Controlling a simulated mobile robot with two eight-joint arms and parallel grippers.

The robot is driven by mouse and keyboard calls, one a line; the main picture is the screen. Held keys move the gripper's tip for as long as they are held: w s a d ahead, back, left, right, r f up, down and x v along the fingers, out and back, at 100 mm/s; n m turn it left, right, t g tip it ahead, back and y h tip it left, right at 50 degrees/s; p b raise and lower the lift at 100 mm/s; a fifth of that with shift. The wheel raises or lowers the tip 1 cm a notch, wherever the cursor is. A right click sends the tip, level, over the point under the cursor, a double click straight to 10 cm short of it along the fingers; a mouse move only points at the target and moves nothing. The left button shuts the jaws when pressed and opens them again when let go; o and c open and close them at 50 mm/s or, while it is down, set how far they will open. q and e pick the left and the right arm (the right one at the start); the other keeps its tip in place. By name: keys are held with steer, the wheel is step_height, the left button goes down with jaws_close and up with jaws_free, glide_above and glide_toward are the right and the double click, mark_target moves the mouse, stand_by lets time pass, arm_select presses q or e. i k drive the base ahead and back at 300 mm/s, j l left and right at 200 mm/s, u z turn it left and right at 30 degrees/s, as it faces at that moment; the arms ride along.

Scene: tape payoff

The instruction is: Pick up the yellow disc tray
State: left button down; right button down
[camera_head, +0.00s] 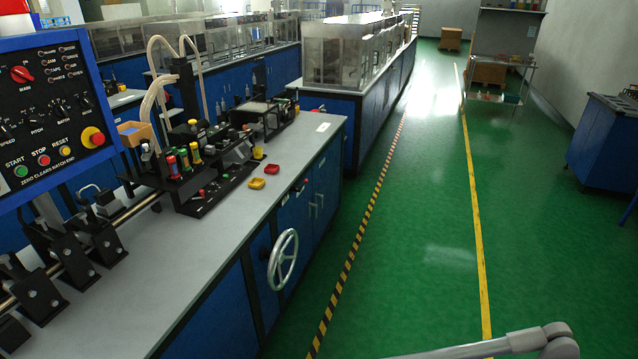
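A small yellow tray (257,183) lies on the grey top of the long blue bench (225,232), near the bench's front edge. It looks shallow and flat. A similar small red tray (272,169) lies just behind it to the right, close beside it. What is in the yellow tray is too small to tell. Neither of my grippers is in view. A grey arm link of mine shows at the bottom right, over the floor and well away from the tray.
Black fixtures with coloured cylinders (184,160) stand left of the trays. A handwheel (283,259) sticks out from the bench front. A control panel (50,115) with buttons stands at left. The green floor (420,240) right of the bench is clear.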

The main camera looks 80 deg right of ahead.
mark_target(257, 182)
steer(key=z, duration=2.45)
